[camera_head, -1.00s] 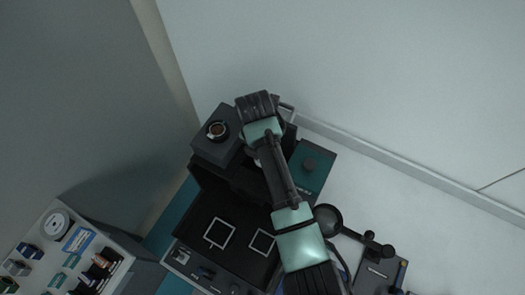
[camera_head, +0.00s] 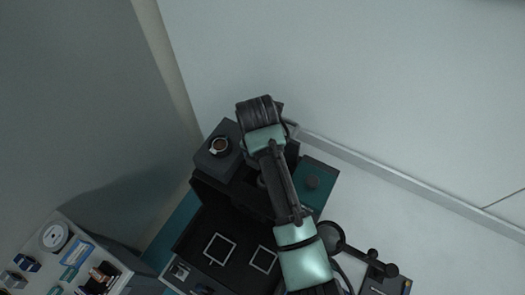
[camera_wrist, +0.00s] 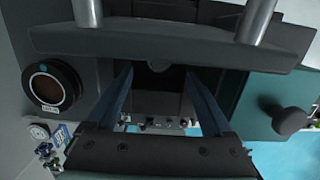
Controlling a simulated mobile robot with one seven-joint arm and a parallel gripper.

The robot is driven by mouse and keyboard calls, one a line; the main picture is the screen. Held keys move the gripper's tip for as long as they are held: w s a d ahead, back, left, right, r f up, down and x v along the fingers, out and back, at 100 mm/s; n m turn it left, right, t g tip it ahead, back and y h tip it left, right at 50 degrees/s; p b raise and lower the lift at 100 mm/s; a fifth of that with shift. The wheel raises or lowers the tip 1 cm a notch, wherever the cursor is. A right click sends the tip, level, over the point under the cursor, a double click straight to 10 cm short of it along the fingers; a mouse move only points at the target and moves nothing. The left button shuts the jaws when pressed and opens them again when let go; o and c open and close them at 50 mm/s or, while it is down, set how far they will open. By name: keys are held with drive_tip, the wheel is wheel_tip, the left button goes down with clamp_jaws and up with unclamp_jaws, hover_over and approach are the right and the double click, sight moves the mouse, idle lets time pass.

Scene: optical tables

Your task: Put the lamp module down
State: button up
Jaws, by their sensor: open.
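My gripper (camera_wrist: 160,75) is open in the wrist view. Its two blue fingers stand apart with a dark recess between them and nothing held. A dark bar (camera_wrist: 170,45) with two metal rods crosses above the fingers; I cannot tell whether they touch it. No part is clearly marked as the lamp module. A dark grey housing (camera_head: 215,163) with a round brown port stands left of my arm; the port (camera_wrist: 47,86) also shows in the wrist view. In the head view my arm's end covers the fingertips and part of the equipment behind the housing.
A teal block (camera_head: 318,176) with a dark knob (camera_wrist: 289,121) stands right of my arm. An open dark case with two white square outlines (camera_head: 219,249) lies in front. A magnifier-like round part (camera_head: 331,235) is at lower right. A shelf of small items (camera_head: 57,237) is lower left.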

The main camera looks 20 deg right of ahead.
wheel_tip(320, 180, up, 10)
drive_tip(key=p, duration=0.2)
drive_tip(key=shift+s+a+f, duration=0.25)
drive_tip(key=shift+s+a, duration=0.1)
drive_tip(key=shift+a, duration=0.1)
drive_tip(key=shift+f, duration=0.1)
drive_tip(key=w+a+r+m+t, duration=0.3)
drive_tip(key=w+r+m+t, duration=0.1)
drive_tip(key=r, duration=0.5)
drive_tip(key=w+a+r+m+t+y, duration=0.1)
drive_tip(key=w+a+r+m+t, duration=0.3)
drive_tip(key=r, duration=0.5)
drive_tip(key=w+a+r+m+t, duration=0.3)
drive_tip(key=w+r+t, duration=0.2)
drive_tip(key=r, duration=0.3)
drive_tip(key=s+a+r+m+t+y, duration=0.1)
drive_tip(key=s+a+r+m+t, duration=0.2)
drive_tip(key=r, duration=0.7)
drive_tip(key=s+r+m+t, duration=0.3)
drive_tip(key=r+m+t, duration=0.15)
drive_tip(key=r, duration=0.55)
drive_tip(key=s+r+m+t, duration=0.6)
drive_tip(key=s+r+m, duration=0.1)
drive_tip(key=s+r, duration=0.3)
drive_tip(key=shift+s+a+r, duration=0.15)
drive_tip(key=shift+s+r, duration=0.1)
drive_tip(key=shift+s, duration=0.45)
